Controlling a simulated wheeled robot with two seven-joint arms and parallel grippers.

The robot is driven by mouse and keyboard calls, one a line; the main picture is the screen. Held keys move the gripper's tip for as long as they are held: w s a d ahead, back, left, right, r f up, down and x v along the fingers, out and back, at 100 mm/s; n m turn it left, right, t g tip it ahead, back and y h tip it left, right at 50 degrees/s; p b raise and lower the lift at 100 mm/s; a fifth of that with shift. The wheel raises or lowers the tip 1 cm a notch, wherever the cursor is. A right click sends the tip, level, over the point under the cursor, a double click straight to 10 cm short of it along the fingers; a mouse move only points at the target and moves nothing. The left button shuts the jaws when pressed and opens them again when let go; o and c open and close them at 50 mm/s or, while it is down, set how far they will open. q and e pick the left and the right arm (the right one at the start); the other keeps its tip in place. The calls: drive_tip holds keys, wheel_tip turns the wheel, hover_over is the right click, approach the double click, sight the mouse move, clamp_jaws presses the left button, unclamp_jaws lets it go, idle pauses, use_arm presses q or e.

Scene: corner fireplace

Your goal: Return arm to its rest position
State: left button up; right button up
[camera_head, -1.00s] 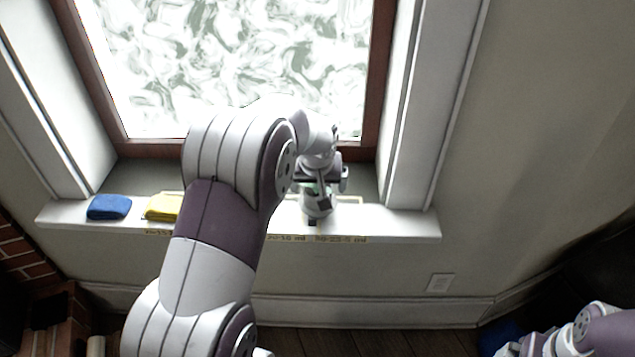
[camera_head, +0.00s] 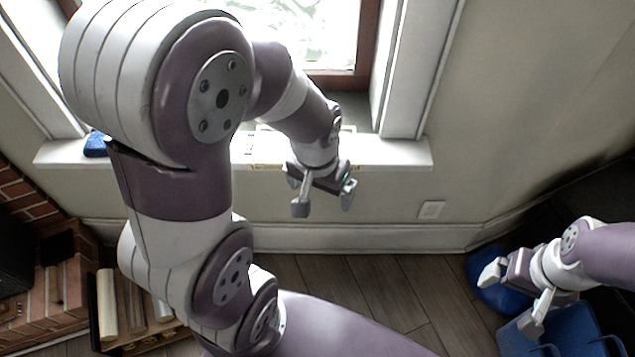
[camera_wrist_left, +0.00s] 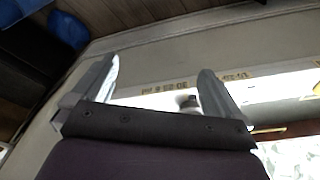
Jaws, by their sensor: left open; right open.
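My left gripper (camera_head: 324,204) hangs in front of the white windowsill (camera_head: 395,152), with its two fingers spread and nothing between them. The left wrist view shows the same open fingers (camera_wrist_left: 158,68) with the sill's lettered edge beyond them. My left arm is bent, its elbow raised high at the left, and covers much of the sill and window. My right gripper (camera_head: 512,300) is open and empty at the lower right, above blue containers.
A blue folded cloth (camera_head: 97,146) lies on the sill's left end. Blue bins (camera_head: 570,330) stand on the floor at the lower right. A brick fireplace (camera_head: 35,290) and a wooden rack (camera_head: 135,310) are at the lower left. Wood floor (camera_head: 375,285) is clear between.

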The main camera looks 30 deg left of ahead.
use_arm(q)
wheel_tip(320, 180, up, 17)
drive_tip(key=s+p, duration=0.2)
drive_tip(key=p, duration=1.5)
drive_tip(key=shift+d+p, duration=0.25)
drive_tip(key=shift+p, duration=0.1)
drive_tip(key=shift+f, duration=0.1)
